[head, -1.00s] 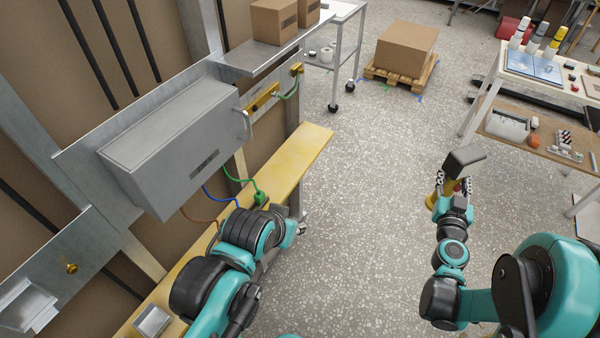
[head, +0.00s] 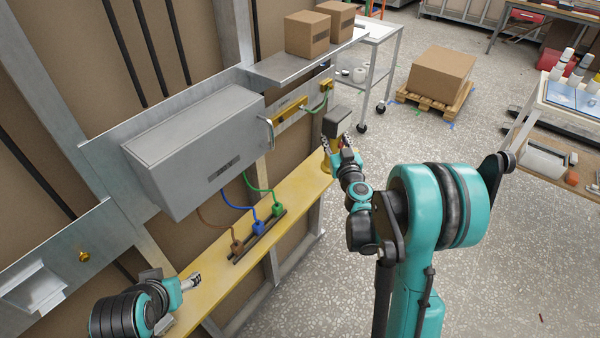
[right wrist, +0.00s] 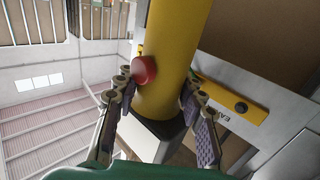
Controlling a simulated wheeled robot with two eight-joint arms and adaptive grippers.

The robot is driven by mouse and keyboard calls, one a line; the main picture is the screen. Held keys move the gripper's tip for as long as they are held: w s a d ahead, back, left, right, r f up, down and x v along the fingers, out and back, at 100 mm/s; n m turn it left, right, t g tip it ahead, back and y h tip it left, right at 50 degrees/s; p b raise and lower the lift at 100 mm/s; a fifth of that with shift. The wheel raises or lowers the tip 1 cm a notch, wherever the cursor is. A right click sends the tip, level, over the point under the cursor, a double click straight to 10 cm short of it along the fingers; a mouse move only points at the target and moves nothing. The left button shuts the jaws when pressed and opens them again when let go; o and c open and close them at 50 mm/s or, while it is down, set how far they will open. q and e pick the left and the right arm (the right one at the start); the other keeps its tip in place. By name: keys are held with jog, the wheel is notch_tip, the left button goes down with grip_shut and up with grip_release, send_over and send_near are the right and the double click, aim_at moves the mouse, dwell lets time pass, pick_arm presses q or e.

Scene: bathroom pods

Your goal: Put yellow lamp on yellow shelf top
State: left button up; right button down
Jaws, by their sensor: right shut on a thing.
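The yellow lamp (head: 327,157) is upright, with a dark, boxy head (head: 337,122). It is over or at the far right end of the yellow shelf top (head: 292,197); I cannot tell whether its base touches. My right gripper (head: 339,150) is shut on the lamp's body. In the right wrist view the fingers (right wrist: 156,100) lie on both sides of the yellow lamp tube (right wrist: 172,45), close to a red button (right wrist: 144,70). My left gripper (head: 192,282) is over the near part of the shelf, with nothing visible in it; its finger gap is too small to judge.
A grey box (head: 195,150) hangs on the wall above the shelf. Blue (head: 258,227), green (head: 277,209) and brown (head: 237,246) cable plugs stand in a dark strip on the shelf. A metal ledge (head: 300,68) with cartons is above. The shelf between strip and lamp is clear.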

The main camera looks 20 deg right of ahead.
jog(key=w+a+f+b, duration=0.3)
jog(key=a+f+b, duration=0.2)
jog(key=a+f, duration=0.3)
jog(key=shift+w+a+f, duration=0.25)
jog(key=shift+a+f, duration=0.1)
jog(key=shift+f, duration=0.6)
jog(key=c, duration=0.9)
grip_release()
